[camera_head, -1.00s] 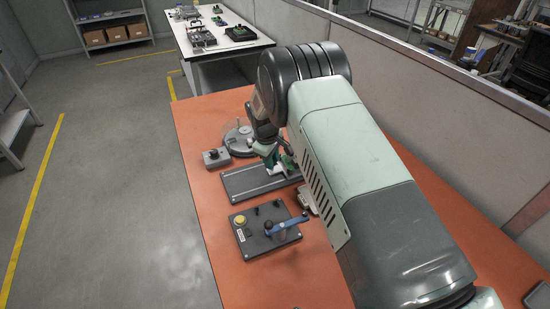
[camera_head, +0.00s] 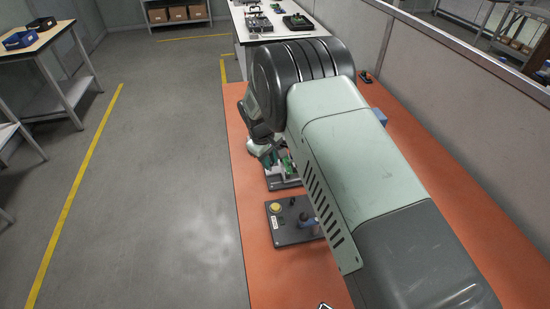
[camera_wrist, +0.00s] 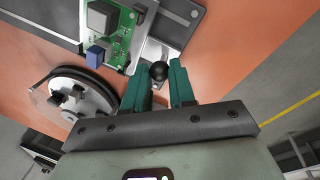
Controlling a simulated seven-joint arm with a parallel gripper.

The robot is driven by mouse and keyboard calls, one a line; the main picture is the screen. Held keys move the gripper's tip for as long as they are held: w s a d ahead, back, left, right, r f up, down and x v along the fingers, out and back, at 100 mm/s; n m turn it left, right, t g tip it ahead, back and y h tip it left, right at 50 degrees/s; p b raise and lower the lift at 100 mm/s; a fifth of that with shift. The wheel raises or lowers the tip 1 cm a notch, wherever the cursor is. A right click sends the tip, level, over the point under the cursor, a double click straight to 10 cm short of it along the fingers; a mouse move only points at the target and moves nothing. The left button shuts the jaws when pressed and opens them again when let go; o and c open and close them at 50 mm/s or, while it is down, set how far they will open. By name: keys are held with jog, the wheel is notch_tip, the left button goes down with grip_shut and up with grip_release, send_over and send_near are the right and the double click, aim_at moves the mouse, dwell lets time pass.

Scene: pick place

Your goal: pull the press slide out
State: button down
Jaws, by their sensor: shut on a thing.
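The press slide carries a green circuit board (camera_wrist: 108,32) with a grey block and a blue block on it; the board also shows in the head view (camera_head: 288,164). A dark round knob (camera_wrist: 158,71) is at the slide's near end. My gripper (camera_wrist: 164,74) has its teal fingers shut on the knob, one on each side. In the head view my gripper (camera_head: 268,156) is at the left end of the slide, near the table's left edge. The dark grey base plate (camera_head: 280,184) under the slide is partly hidden by my arm.
A control box with a yellow button (camera_head: 275,208) and a blue handle stands nearer the camera. A round grey disc fixture (camera_wrist: 84,96) is close to my gripper in the wrist view. The orange table (camera_head: 262,260) has free room at its near end.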

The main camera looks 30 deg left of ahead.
jog(key=shift+s+a, duration=0.25)
jog(key=shift+s, duration=0.05)
jog(key=c, duration=0.9)
grip_release()
jog(key=shift+c, duration=0.2)
jog(key=shift+w, duration=0.1)
jog(key=shift+d, duration=0.1)
jog(key=shift+r, duration=0.25)
notch_tip(320, 180, up, 10)
jog(key=s, duration=0.2)
jog(key=shift+a, duration=0.25)
jog(key=shift+r, duration=0.1)
